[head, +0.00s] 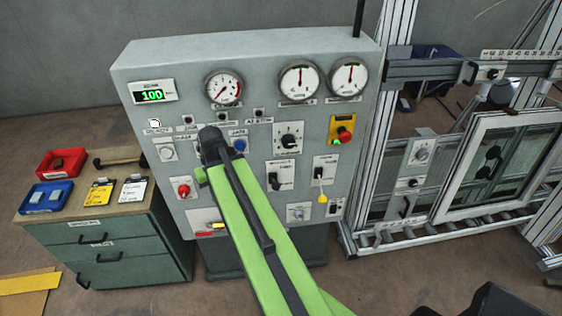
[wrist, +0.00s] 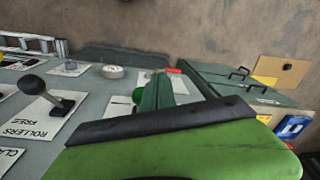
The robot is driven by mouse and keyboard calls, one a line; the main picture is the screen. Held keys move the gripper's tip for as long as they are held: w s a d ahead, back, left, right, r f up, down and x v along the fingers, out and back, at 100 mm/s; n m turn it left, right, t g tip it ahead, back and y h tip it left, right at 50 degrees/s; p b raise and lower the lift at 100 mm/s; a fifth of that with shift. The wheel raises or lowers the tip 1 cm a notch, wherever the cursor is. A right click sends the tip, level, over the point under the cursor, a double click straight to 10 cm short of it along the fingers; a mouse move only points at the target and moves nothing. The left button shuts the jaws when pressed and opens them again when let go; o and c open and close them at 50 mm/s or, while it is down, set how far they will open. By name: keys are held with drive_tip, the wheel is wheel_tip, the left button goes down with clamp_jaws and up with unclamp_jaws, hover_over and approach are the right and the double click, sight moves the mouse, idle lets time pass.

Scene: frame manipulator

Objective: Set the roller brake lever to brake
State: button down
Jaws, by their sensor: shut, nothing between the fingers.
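The roller brake lever (head: 274,181) is a short black lever on a white plate, low in the middle of the grey control panel (head: 240,60). In the wrist view the lever (wrist: 60,102) shows close up at the left, with a dark round knob on a rod. Its plate reads ROLLERS and FREE; the rest of the lettering is hidden or too small. I cannot tell which setting it stands at. My green arm reaches up across the panel, left of the lever in the head view.
A lever with a yellow tag (head: 321,183) stands just right of the roller lever. A black rotary knob (head: 288,141) is above it, and a red emergency button (head: 343,134) is up to the right. A green drawer cabinet (head: 115,250) stands left; a framed window (head: 490,165) is right.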

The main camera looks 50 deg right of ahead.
drive_tip(key=s+d+r+m+t+p, duration=0.1)
drive_tip(key=s+d+r+p, duration=0.3)
drive_tip(key=d, duration=0.8)
drive_tip(key=s+d+r+m+p, duration=0.3)
drive_tip(key=s+d+r, duration=0.5)
drive_tip(key=d, duration=0.5)
drive_tip(key=shift+s+m+t+p, duration=0.35)
drive_tip(key=shift+s+p, duration=0.25)
drive_tip(key=shift+p, duration=0.2)
drive_tip(key=shift+d, duration=0.1)
drive_tip(key=b, duration=1.1)
approach(275, 183)
drive_tip(key=d+f, duration=0.4)
drive_tip(key=f, duration=0.2)
drive_tip(key=shift+w+a+f+b, duration=0.2)
drive_tip(key=shift+w+a+b, duration=0.15)
drive_tip(key=shift+a, duration=0.25)
drive_tip(key=shift+w+a+f+b, duration=0.2)
drive_tip(key=shift+w+a+b, duration=0.1)
drive_tip(key=shift+a+b, duration=0.25)
drive_tip(key=shift+a, duration=0.1)
